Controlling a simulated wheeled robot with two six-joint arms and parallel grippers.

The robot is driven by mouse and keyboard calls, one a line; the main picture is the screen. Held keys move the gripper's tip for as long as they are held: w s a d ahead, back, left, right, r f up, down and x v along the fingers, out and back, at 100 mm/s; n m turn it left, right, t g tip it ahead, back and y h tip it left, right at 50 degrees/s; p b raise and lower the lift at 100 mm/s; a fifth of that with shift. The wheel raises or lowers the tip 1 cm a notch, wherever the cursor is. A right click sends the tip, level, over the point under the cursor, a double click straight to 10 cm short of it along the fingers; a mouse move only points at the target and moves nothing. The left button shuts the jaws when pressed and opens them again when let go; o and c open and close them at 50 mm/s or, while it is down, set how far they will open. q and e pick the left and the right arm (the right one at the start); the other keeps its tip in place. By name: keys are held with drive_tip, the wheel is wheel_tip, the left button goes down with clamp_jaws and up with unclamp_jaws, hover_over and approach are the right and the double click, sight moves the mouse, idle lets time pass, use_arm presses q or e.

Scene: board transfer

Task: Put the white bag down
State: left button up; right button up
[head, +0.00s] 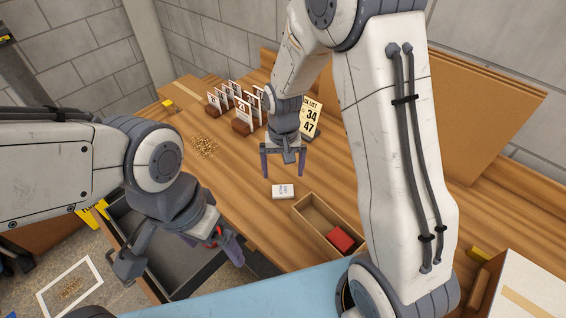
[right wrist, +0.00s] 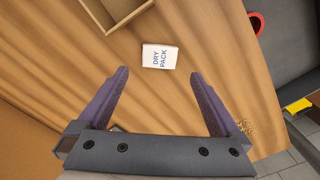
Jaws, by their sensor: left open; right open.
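The white bag (head: 283,191), a small flat packet, lies on the wooden table. In the right wrist view the bag (right wrist: 160,56) reads "DRY PACK" and lies just beyond my fingertips. My right gripper (head: 283,174) is open and empty above the table, with its fingers pointing down. In the right wrist view the right gripper (right wrist: 159,73) has its fingers apart, with bare wood between them. My left gripper (head: 230,246) is open over the grey drawer at the table's front, away from the bag.
An open wooden box (head: 318,222) with a red block (head: 341,239) stands right of the bag. Number cards (head: 240,104) and a list sign (head: 311,118) stand at the back. A small brown pile (head: 204,147) lies to the left. The grey drawer (head: 172,262) is open.

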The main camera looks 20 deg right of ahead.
sight(283, 191)
wheel_tip(283, 191, up, 4)
drive_tip(key=shift+f, duration=0.2)
wheel_tip(283, 191, down, 12)
drive_tip(key=shift+p, duration=0.95)
drive_tip(key=shift+w+r, duration=0.1)
drive_tip(key=shift+r, duration=0.9)
drive_tip(key=shift+f, duration=0.15)
